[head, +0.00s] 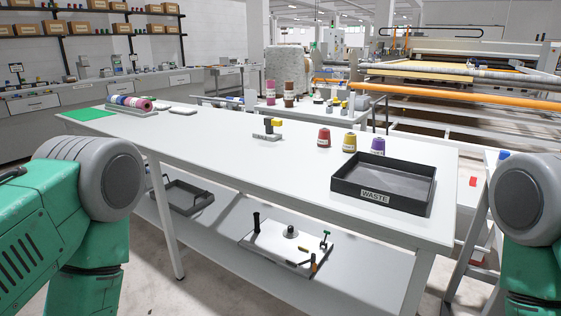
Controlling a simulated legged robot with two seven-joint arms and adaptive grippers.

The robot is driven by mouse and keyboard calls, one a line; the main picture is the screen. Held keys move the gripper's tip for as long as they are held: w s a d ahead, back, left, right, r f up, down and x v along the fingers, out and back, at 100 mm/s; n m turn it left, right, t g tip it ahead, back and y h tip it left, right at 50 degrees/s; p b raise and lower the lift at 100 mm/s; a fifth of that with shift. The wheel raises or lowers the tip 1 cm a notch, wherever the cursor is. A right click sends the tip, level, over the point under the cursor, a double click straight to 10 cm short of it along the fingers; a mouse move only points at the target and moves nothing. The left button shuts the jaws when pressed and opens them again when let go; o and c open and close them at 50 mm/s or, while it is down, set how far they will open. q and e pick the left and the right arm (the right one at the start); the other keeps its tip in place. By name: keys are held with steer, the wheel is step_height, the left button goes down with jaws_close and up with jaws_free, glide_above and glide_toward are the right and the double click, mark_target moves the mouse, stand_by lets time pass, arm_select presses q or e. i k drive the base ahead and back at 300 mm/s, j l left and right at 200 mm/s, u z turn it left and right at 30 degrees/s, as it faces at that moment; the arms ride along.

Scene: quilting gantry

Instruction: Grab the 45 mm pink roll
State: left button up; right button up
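A row of several coloured rolls lies in a grey holder (152,111) at the far left of the white table. The rolls are small here, so I cannot read any size. My green and grey arm parts show at the left and right edges. Neither gripper is in view, and nothing is seen touching the rolls.
A black WASTE tray (384,199) stands at the table's right, with red (324,138), yellow (350,142) and purple (378,146) spools behind it. A green mat (85,115) lies far left. The table's front middle is clear.

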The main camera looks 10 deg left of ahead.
mark_target(271, 96)
steer(key=i+j+u, duration=0.25)
steer(key=j+u, duration=0.25)
steer(key=i+j+u, duration=0.7)
steer(key=u, duration=0.25)
steer(key=i+j+u, duration=0.15)
steer(key=i+u, duration=0.35)
steer(key=i+j, duration=0.1)
steer(key=i, duration=1.8)
steer(key=i+z, duration=0.25)
steer(key=i, duration=1.8)
steer(key=i+u, duration=0.35)
steer(key=i, duration=1.65)
steer(key=i+l+z, duration=0.1)
steer(key=i+z, duration=0.35)
steer(key=i+j+z, duration=0.1)
steer(key=i+z, duration=0.35)
steer(key=i+j+z, duration=0.25)
steer(key=i+z, duration=0.2)
steer(key=i+l+z, duration=0.25)
steer(key=i+z, duration=0.2)
steer(key=i+l+z, duration=0.1)
steer(key=i+z, duration=0.35)
steer(key=i+j+z, duration=0.1)
steer(key=i+z, duration=0.4)
steer(key=i+j+z, duration=0.2)
steer(key=i, duration=3.85)
steer(key=l+z, duration=0.05)
steer(key=l, duration=0.1)
